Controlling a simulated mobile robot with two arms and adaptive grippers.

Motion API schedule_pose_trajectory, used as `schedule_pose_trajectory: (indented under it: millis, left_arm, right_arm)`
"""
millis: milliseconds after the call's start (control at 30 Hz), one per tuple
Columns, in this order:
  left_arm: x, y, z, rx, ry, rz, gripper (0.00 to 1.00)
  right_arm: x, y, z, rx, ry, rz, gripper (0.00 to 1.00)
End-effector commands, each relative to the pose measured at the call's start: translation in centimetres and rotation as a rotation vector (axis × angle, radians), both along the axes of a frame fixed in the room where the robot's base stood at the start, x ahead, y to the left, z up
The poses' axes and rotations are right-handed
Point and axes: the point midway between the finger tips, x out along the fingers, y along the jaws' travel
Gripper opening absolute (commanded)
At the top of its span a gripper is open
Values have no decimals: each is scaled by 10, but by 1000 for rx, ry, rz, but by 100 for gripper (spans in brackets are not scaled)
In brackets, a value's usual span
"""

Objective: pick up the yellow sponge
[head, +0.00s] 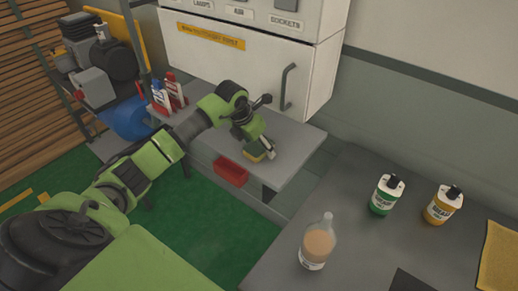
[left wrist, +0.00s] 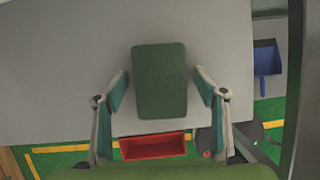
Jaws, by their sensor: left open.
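The sponge (head: 252,157) lies on the grey shelf under the white cabinet; a yellow edge shows in the head view, partly hidden by my gripper. In the left wrist view the sponge (left wrist: 160,82) shows a dark green top face, a rounded rectangle. My left gripper (head: 265,149) points down at it and is open. In the left wrist view its two fingers (left wrist: 161,88) stand on either side of the sponge's lower part, with a gap on both sides. My right gripper is not in view.
A red bin (head: 231,172) hangs below the shelf's front edge (head: 300,150). Red and white bottles (head: 175,90) stand at the shelf's left end. The white cabinet (head: 235,65) is close behind my arm. A grey table (head: 360,245) at right holds several bottles.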

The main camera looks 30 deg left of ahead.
Motion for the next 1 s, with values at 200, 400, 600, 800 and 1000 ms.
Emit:
schedule_pose_trajectory:
  millis: [200,400,600,800,1000]
  left_arm:
    - [0,0,-1,0,0,0,65]
    - [0,0,-1,0,0,0,54]
    - [-1,0,-2,0,2,0,37]
    - [-1,0,-3,0,4,0,37]
    - [-2,0,0,0,6,0,37]
  right_arm:
    - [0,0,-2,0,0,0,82]
    - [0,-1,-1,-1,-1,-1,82]
    - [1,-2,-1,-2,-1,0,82]
    - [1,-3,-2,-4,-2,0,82]
    - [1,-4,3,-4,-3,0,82]
